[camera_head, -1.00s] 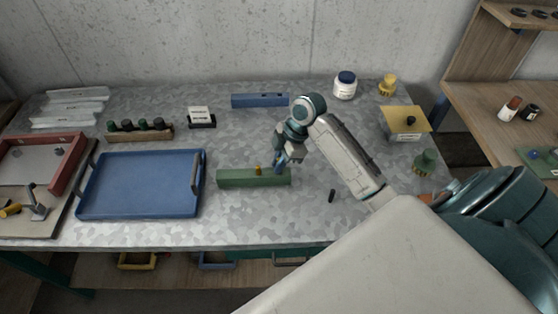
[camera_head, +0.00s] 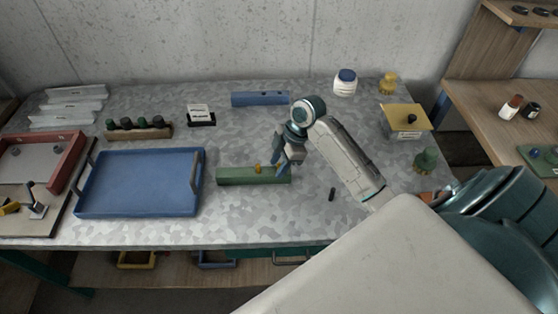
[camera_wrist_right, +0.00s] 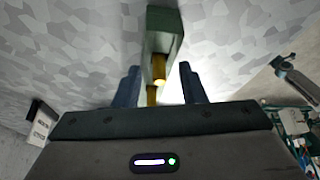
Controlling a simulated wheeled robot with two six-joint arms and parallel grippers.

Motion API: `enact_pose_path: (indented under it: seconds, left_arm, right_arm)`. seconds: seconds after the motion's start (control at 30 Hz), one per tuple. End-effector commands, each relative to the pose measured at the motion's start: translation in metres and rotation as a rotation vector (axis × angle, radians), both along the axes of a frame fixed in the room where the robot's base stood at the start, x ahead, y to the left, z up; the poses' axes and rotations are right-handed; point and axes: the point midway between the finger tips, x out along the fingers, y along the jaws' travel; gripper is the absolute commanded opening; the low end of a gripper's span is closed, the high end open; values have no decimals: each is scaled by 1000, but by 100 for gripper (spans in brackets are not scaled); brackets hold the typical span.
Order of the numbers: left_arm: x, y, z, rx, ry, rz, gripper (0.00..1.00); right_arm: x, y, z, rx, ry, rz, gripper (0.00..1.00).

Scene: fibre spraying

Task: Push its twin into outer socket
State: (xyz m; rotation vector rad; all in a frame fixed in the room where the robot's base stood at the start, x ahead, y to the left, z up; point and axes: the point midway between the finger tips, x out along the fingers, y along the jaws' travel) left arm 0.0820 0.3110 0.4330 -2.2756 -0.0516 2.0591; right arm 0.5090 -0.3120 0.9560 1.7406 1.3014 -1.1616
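A long green block (camera_head: 235,176) lies on the table, right of the blue tray. A yellow plug (camera_head: 258,168) stands in its top. My right gripper (camera_head: 282,166) is at the block's right end and hides that part of the top in the head view. In the right wrist view the green block (camera_wrist_right: 164,32) runs away from me, with a yellow part (camera_wrist_right: 159,68) on it and another (camera_wrist_right: 152,96) nearer. My right gripper (camera_wrist_right: 160,84) is open, its dark blue fingers apart on either side. How deep the nearer yellow part sits is unclear. My left gripper is out of view.
A blue tray (camera_head: 140,210) is on the left, with a red-rimmed tray (camera_head: 72,165) beyond it. A blue block (camera_head: 260,99) lies behind the gripper. The front strip of table is mostly clear.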

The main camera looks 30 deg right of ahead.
Motion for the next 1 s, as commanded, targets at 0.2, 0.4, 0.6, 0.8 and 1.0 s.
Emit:
enact_pose_path:
  seconds: [0.2, 0.4, 0.6, 0.8, 1.0]
  left_arm:
    - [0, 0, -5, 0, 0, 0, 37]
    - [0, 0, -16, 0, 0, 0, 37]
    - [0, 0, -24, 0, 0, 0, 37]
    - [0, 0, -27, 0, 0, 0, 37]
    - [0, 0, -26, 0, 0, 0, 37]
  right_arm:
    - [-1, -6, 11, -2, -3, 1, 37]
    - [-5, -21, 47, -5, -4, 1, 37]
    - [-9, -34, 80, -4, -3, 0, 37]
    - [-11, -40, 97, -1, -1, 1, 37]
    - [-12, -40, 100, 0, 1, -1, 37]
